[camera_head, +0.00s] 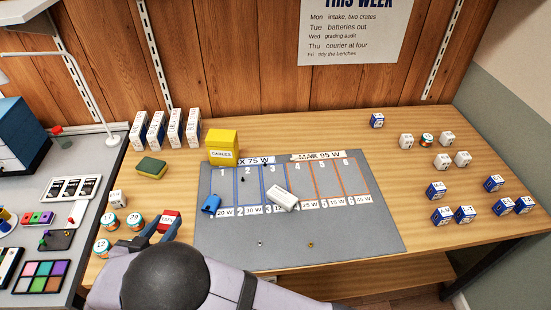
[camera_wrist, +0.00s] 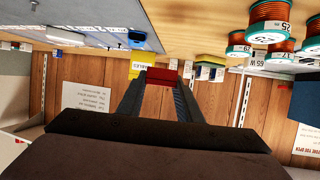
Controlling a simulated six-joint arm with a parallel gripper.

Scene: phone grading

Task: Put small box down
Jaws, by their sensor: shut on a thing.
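A small red box (camera_head: 170,218) with a pale label is between the fingers of my gripper (camera_head: 167,226) at the left front of the wooden desk. My gripper is shut on it. In the wrist view the red box (camera_wrist: 162,76) sits between the two dark fingertips. I cannot tell whether its underside touches the desk. My arm hides part of the desk's front edge.
Spools (camera_head: 109,221) stand just left of the red box. A grey mat (camera_head: 285,240) lies to the right, holding a blue item (camera_head: 211,203) and a white block (camera_head: 282,198). A yellow box (camera_head: 222,148) and a sponge (camera_head: 151,168) stand behind. Several small boxes stand at right.

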